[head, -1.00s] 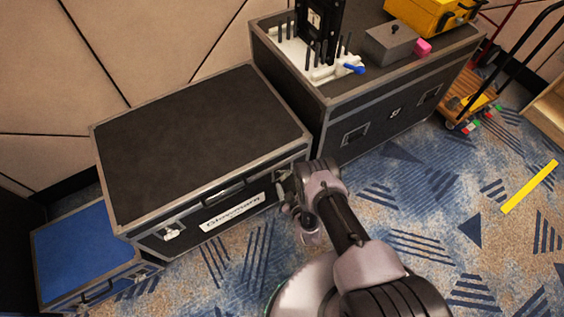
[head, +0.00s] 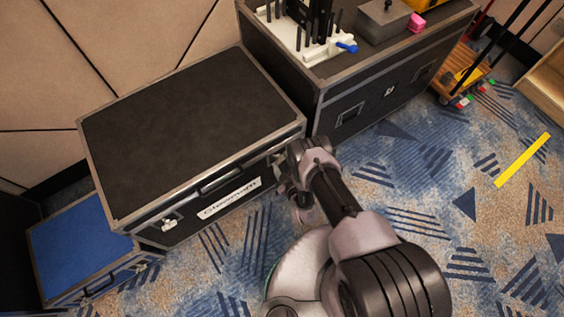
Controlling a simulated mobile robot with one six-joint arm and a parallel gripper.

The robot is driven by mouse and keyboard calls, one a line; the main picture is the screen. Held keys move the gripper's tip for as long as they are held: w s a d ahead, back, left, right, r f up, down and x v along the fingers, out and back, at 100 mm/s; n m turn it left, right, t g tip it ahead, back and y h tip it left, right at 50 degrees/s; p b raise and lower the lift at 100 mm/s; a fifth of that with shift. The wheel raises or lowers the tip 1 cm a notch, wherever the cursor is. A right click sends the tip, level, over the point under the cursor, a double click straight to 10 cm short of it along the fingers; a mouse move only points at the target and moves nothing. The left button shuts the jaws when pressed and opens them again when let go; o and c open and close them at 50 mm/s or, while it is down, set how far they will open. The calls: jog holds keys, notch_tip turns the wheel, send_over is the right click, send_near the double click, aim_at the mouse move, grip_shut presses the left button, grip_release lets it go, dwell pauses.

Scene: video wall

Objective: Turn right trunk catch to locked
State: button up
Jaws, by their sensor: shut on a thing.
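The black trunk (head: 190,125) with metal edging stands closed against the wall in the head view. Its left catch (head: 169,222) shows on the front face, left of the white name label (head: 229,198). My gripper (head: 281,178) is at the right end of the trunk's front face, where the right catch sits. It is shut on that catch, but my wrist and arm hide most of the catch and the fingertips. I cannot tell the angle of the right catch.
A blue case (head: 75,245) stands at the left of the trunk. A taller black case (head: 365,95) at the right carries a white rack (head: 310,48), a grey box (head: 383,20) and a pink block (head: 416,23). Patterned carpet in front is clear, with a yellow strip (head: 523,160).

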jog(key=shift+w+r+m+g+y+p, duration=0.15)
jog(key=shift+m+g+y+p, duration=0.35)
jog(key=shift+m+p, duration=0.35)
jog(key=shift+d+m+g+y, duration=0.15)
jog(key=shift+m+g+y, duration=0.6)
jog(key=shift+m, duration=0.8)
jog(key=o, duration=1.4)
